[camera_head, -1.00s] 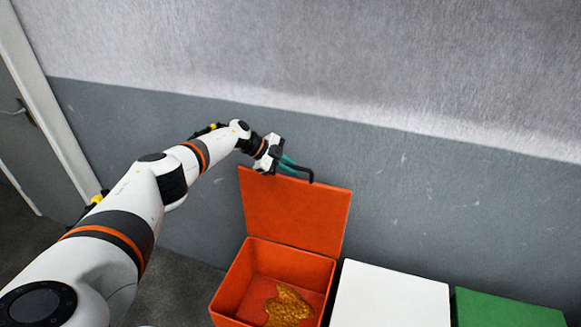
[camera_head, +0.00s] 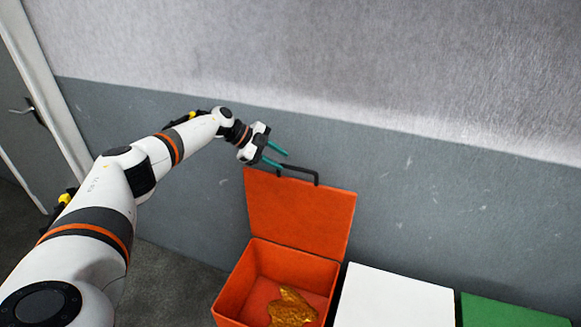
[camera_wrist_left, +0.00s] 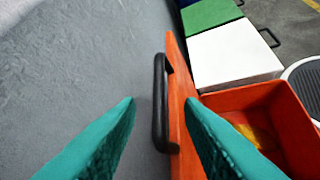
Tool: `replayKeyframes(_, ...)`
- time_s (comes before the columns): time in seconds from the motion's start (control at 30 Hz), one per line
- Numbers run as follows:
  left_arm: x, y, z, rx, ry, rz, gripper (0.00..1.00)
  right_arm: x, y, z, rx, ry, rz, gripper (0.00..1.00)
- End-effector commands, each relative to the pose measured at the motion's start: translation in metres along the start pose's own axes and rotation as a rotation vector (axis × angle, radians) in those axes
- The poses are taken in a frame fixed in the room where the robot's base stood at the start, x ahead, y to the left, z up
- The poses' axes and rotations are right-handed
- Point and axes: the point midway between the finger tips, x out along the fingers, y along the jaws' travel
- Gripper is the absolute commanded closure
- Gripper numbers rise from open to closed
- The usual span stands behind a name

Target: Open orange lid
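The orange lid (camera_head: 299,213) stands raised, nearly upright, at the back of the orange bin (camera_head: 234,283). Its black handle (camera_head: 300,170) is on the lid's top edge. My left gripper (camera_head: 276,156) is open just above and left of the handle, with its teal fingers spread. In the left wrist view the handle (camera_wrist_left: 160,103) and the lid's edge (camera_wrist_left: 178,110) lie between and beyond the two fingers (camera_wrist_left: 160,135); I see no finger gripping the handle. My right gripper is not in view.
A gold-coloured crumpled item (camera_head: 291,307) lies in the open bin. A white lid (camera_head: 395,298) and a green lid (camera_head: 510,312) are shut to the right. A grey wall (camera_head: 450,200) stands close behind. A door (camera_head: 25,120) is at the far left.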

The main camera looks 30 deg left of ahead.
Motion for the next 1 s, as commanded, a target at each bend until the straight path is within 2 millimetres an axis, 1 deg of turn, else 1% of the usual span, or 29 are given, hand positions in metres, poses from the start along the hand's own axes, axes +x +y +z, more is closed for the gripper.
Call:
replayKeyframes(0.03,-0.011,0.0,-0.002,0.003,0.001,0.003,0.66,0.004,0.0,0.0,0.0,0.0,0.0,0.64)
replayKeyframes(0.1,-0.023,0.0,-0.001,0.002,0.001,0.003,0.66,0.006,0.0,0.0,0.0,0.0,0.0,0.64)
replayKeyframes(0.2,-0.037,0.0,-0.001,0.002,0.001,0.002,0.66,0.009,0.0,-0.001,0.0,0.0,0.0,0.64)
replayKeyframes(0.33,-0.047,0.0,0.0,0.002,0.0,0.0,0.66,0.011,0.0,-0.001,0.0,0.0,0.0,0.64)
replayKeyframes(0.47,-0.05,0.0,0.001,0.001,0.0,-0.001,0.66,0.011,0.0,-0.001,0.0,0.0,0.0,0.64)
replayKeyframes(0.9,-0.049,0.0,0.001,0.001,0.0,-0.001,0.66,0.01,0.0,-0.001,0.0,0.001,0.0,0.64)
replayKeyframes(0.97,-0.046,0.0,0.002,0.004,-0.004,0.001,0.66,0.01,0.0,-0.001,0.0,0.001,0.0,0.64)
replayKeyframes(1.0,-0.041,-0.001,0.004,0.011,-0.01,0.005,0.66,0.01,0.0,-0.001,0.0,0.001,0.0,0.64)
